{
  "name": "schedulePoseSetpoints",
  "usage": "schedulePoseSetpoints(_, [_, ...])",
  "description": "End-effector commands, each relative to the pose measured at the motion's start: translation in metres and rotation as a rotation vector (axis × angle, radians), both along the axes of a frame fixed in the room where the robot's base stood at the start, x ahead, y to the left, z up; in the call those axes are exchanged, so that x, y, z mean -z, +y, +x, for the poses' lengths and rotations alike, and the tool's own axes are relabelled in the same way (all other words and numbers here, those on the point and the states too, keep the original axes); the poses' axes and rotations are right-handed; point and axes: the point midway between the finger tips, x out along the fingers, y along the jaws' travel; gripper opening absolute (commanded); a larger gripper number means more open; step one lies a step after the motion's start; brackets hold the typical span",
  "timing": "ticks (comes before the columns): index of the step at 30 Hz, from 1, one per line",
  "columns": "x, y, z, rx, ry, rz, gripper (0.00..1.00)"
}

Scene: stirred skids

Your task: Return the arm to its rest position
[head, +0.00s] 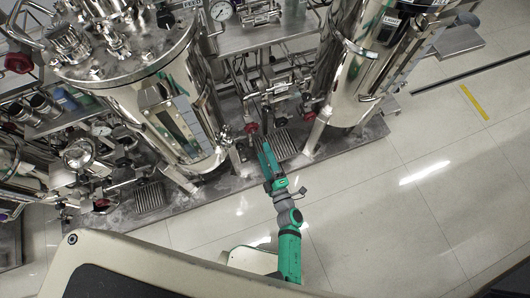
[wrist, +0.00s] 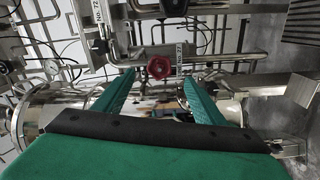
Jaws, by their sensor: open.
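My green arm reaches from the bottom of the head view up to the skid between two steel vessels. My gripper (head: 265,145) is at its far end, over the skid's edge near a red valve handle (head: 251,128). In the wrist view my gripper (wrist: 154,92) has its two green fingers spread wide apart, with nothing held between them. A red round valve handle (wrist: 159,67) on a steel pipe shows just beyond the fingertips, apart from them. I cannot tell the exact distance to it.
A large steel vessel (head: 130,65) stands left of the arm and another (head: 350,70) stands right. Pipes and a pressure gauge (head: 221,11) fill the space behind. A grey grate (head: 283,144) lies beside the gripper. The tiled floor (head: 400,200) at right is clear.

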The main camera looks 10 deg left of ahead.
Motion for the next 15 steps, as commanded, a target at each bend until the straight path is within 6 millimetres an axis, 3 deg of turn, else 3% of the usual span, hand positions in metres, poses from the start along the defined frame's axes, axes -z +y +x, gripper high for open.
schedulePoseSetpoints(10, [0.0, 0.003, 0.0, -0.005, 0.0, 0.0, 0.64])
schedulePoseSetpoints(15, [-0.007, -0.014, -0.014, 0.032, 0.03, 0.041, 0.64])
